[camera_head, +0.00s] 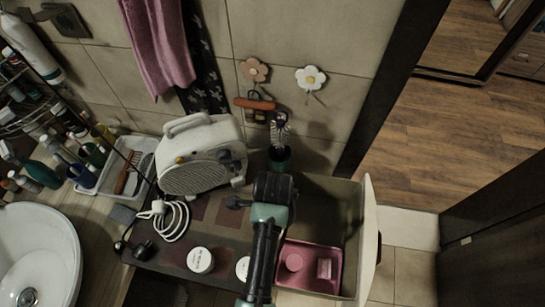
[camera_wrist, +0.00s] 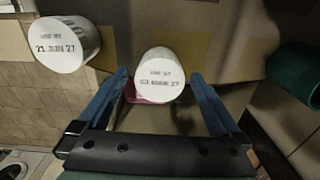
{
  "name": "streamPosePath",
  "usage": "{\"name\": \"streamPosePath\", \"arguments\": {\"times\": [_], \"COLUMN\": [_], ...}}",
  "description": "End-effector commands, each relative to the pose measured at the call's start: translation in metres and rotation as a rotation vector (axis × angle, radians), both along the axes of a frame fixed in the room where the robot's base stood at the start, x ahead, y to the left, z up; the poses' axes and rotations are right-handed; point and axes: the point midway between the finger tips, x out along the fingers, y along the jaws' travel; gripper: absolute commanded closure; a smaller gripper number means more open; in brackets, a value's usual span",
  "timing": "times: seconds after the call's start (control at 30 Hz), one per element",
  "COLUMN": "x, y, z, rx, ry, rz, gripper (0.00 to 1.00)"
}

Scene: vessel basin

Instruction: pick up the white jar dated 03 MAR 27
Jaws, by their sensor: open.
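A white jar (camera_wrist: 160,75) stands in the middle of the wrist view, its lid text upside down and too blurred to read surely, with a date seeming to end in 27. My gripper (camera_wrist: 160,80) is open, its blue fingers on either side of this jar in the picture. I cannot tell whether they touch it. A second white jar (camera_wrist: 64,45) at upper left reads 21 JUN 27. The head view shows two white jars, one (camera_head: 200,260) clear and one (camera_head: 242,268) partly hidden by my arm. The gripper's fingers are not clear there.
A pink tray (camera_head: 309,250) with small items sits in a box (camera_head: 355,220) right of my arm. A sink (camera_head: 35,255) is at left.

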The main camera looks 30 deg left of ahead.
Motion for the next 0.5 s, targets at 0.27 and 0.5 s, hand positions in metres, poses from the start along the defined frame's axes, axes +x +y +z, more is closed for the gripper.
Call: {"name": "streamPosePath", "arguments": {"times": [0.27,0.5], "x": [0.0,0.0], "y": [0.0,0.0], "z": [-0.021,-0.021], "rx": [0.0,0.0], "ry": [0.0,-0.001], "rz": [-0.001,-0.001], "gripper": [0.0,0.09]}}
